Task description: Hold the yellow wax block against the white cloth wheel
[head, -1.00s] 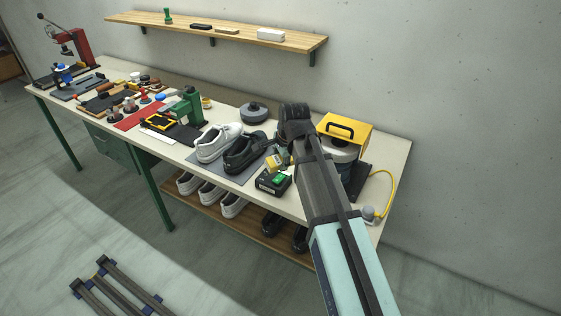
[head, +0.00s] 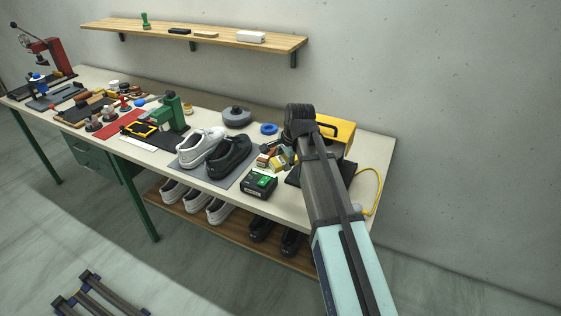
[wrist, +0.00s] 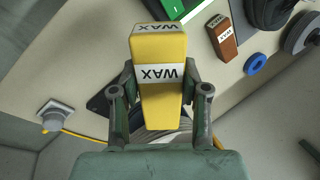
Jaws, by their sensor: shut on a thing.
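The yellow wax block (wrist: 162,95), with white WAX labels, sits between the two fingers of my gripper (wrist: 160,100) in the wrist view. My gripper is shut on it. In the head view the yellow block (head: 281,161) shows beside the black box, left of my arm, which hides most of the gripper. The machine with a yellow cover (head: 336,127) stands behind my arm. The white cloth wheel is not clearly seen in the head view. In the wrist view a pale layered surface shows partly behind the block and gripper; I cannot tell whether they touch.
A black box with a green top (head: 259,182), a brown block (wrist: 222,38), a blue ring (wrist: 255,64) and a pair of shoes (head: 228,156) are close by. A yellow cable (head: 377,190) runs at the bench's right end. The shelf (head: 190,33) hangs above.

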